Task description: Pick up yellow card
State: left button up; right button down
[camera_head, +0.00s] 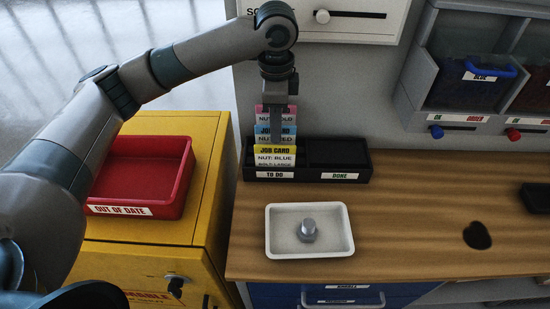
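The yellow card (275,151) reads "JOB CARD, NUT: BLUE" and stands upright at the front of the "TO DO" side of a black holder (312,177). Its lower line is partly cut off by the holder's front edge. A blue card (288,131) and a pink card (286,110) stand behind it. My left gripper (275,135) points down from above, its grey finger overlapping the cards just above or at the yellow card. I cannot tell whether it touches a card or how far its fingers are apart. My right gripper is out of view.
The "DONE" side (338,152) of the holder looks empty. A white tray (343,245) with a grey bolt (308,231) stands in front. A red "OUT OF DATE" tray (122,210) sits on a yellow cabinet (200,212). The wooden worktop (410,220) right of the white tray is mostly clear.

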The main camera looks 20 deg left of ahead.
aim_at(275, 154)
pick_arm(q)
jog(key=shift+f+p, duration=0.3)
jog(key=shift+f, duration=1.75)
jog(key=shift+f, duration=0.1)
jog(key=shift+f+p, duration=0.2)
jog(key=shift+p, duration=0.15)
jog(key=f, duration=0.2)
jog(key=f+p, duration=0.1)
jog(key=f, duration=0.1)
jog(key=shift+s+p, duration=0.2)
jog(key=shift+p, duration=0.1)
jog(key=shift+f, duration=0.3)
jog(key=shift+c, duration=0.7)
grip_shut()
